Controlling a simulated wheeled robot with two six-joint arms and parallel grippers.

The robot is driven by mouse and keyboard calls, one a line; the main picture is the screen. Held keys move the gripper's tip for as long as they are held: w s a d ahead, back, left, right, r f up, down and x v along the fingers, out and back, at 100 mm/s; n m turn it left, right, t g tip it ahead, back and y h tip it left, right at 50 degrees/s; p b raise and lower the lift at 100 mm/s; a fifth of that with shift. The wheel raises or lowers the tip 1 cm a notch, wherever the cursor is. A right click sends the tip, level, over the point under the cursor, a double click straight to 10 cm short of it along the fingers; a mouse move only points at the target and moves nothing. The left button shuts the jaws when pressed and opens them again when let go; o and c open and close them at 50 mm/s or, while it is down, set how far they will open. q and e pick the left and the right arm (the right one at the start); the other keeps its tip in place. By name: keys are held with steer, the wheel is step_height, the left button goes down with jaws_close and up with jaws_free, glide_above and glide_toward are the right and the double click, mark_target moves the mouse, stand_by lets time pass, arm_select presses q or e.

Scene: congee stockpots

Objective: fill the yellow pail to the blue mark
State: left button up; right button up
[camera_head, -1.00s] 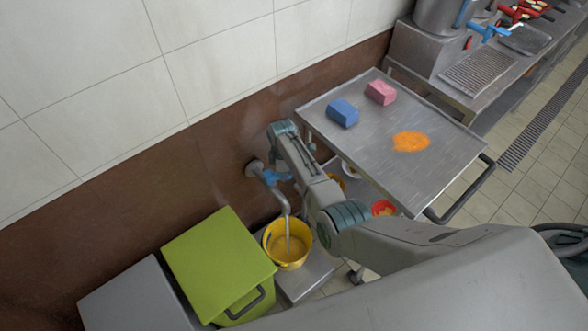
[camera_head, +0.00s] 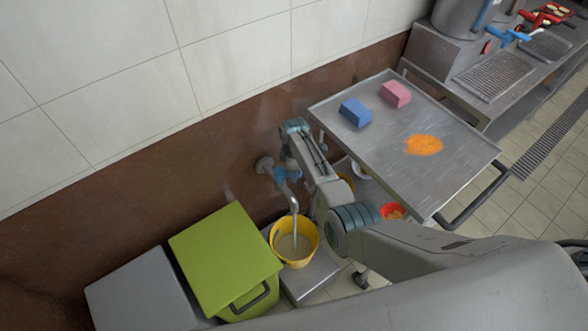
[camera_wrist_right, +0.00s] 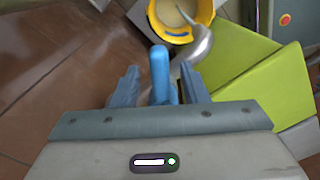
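The yellow pail (camera_head: 313,246) stands under the metal tap spout (camera_head: 294,202), and a stream of water runs into it. Cloudy water covers its bottom. In the right wrist view the pail (camera_wrist_right: 207,12) shows a blue mark (camera_wrist_right: 180,38) on its inner wall, and the water surface looks below it. The tap's blue handle (camera_wrist_right: 162,72) stands between the fingers of my right gripper (camera_wrist_right: 160,85). The fingers look apart, with narrow gaps beside the handle. In the head view my right arm partly hides the handle (camera_head: 280,173). My left gripper is out of view.
A lime-green bin (camera_head: 222,255) stands left of the pail, beside a grey box (camera_head: 140,290). The pail rests on a low metal stand (camera_head: 312,280). Right of my arm is a steel cart (camera_head: 400,165) with blue and pink blocks and an orange spill.

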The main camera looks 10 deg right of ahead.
steer(key=shift+r, duration=0.1)
step_height(320, 180, up, 11)
steer(key=b, duration=0.1)
steer(key=shift+f, duration=0.2)
stand_by(7.1)
